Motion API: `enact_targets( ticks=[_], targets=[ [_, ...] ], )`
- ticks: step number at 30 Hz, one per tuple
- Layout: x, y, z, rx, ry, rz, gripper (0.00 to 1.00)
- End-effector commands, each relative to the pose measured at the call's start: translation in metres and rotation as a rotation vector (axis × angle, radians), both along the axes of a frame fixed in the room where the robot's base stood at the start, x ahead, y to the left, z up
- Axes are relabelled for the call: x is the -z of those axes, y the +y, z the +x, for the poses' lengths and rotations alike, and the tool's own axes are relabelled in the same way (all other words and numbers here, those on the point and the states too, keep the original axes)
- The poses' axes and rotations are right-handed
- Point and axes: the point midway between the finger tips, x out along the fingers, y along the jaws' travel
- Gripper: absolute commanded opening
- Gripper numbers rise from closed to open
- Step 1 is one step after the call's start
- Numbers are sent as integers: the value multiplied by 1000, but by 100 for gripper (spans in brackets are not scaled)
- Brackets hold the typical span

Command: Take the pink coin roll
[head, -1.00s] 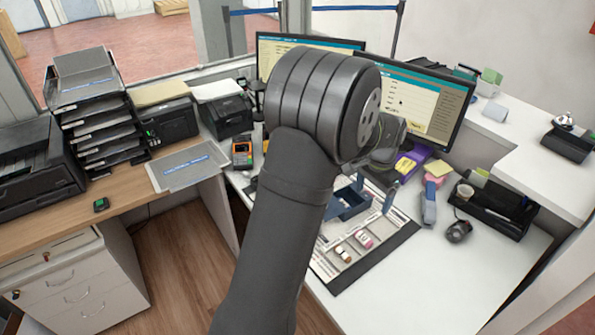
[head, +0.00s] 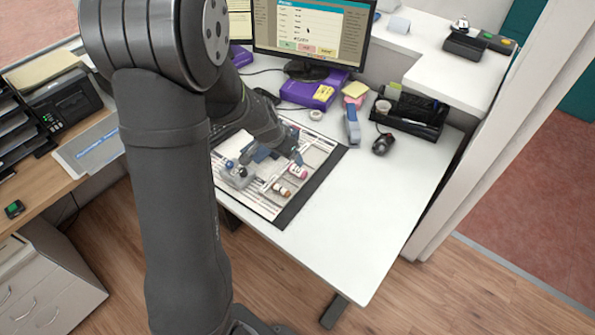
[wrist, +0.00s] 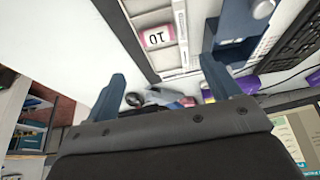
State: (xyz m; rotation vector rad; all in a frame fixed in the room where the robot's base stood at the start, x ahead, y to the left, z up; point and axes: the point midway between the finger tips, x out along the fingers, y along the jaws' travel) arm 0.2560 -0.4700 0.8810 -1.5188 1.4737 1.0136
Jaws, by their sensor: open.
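The pink coin roll (head: 297,171) lies on the printed desk mat (head: 310,200). In the wrist view the pink coin roll (wrist: 158,37) shows a white label reading "10" and lies beyond the fingertips, between them from left to right. My gripper (head: 272,160) is low over the mat, just left of the roll. In the wrist view my gripper (wrist: 162,82) has its two blue fingers wide apart with nothing between them. The roll looks free of both fingers.
Another coin roll (head: 281,190), brownish, lies just nearer on the mat. A dark blue box (wrist: 240,30) is beside the right finger in the wrist view. A stapler-like grey-blue item (head: 352,127), a mouse (head: 382,144) and a black organizer (head: 412,117) stand right of the mat.

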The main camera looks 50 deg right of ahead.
Motion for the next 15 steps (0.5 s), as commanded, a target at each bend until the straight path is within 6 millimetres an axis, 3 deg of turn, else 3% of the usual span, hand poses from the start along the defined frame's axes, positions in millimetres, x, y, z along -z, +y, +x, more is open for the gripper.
enact_targets(
  ticks=[9, 15],
  targets=[
    [49, -20, 0, 0, 2, 2, 82],
    [65, -27, 0, -1, 1, 1, 82]
  ],
)
